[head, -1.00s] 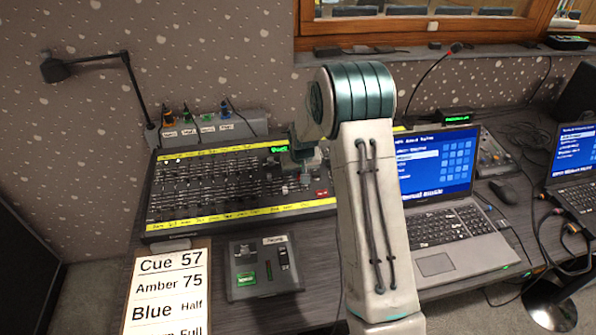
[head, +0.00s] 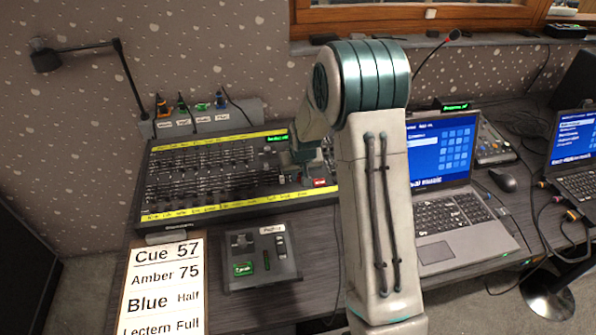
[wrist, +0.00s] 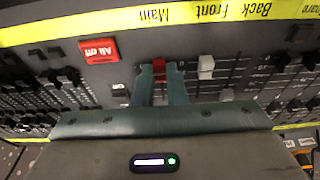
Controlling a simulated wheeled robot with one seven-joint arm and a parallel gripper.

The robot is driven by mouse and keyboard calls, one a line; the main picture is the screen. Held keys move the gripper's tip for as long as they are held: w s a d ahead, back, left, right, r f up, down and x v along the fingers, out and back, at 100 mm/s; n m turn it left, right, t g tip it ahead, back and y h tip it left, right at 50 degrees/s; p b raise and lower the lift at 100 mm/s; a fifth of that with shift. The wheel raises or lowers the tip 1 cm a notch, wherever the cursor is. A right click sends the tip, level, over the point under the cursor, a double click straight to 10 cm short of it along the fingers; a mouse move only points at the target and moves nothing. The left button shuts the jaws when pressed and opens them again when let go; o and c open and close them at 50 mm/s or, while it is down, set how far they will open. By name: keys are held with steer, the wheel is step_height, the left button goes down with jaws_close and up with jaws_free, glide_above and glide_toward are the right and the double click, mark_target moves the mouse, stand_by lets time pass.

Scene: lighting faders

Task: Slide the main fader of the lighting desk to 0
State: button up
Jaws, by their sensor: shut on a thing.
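The lighting desk (head: 160,214) is a black board with rows of sliders between two yellow label strips. In the wrist view, the main fader's red cap (wrist: 159,66) sits under the word "Main", near that yellow strip (wrist: 150,17), which looks upside down. My gripper (wrist: 160,72) is shut on this cap, with a finger on each side. In the head view, my gripper (head: 303,182) is low over the right part of the desk near its front strip, and the cap is hidden there.
A red "All off" button (wrist: 98,50) lies close beside the main fader. A white-capped fader (wrist: 206,66) is on its other side. A small control box (head: 262,262), a cue sheet (head: 160,285) and a laptop (head: 440,213) are around the desk.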

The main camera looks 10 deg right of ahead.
steer(key=o, duration=0.4)
steer(key=shift+r+p, duration=0.75)
steer(key=shift+r, duration=0.55)
steer(key=b+v, duration=0.1)
steer(key=v, duration=1.2)
steer(key=shift+s+r, duration=0.15)
steer(key=shift+r, duration=0.2)
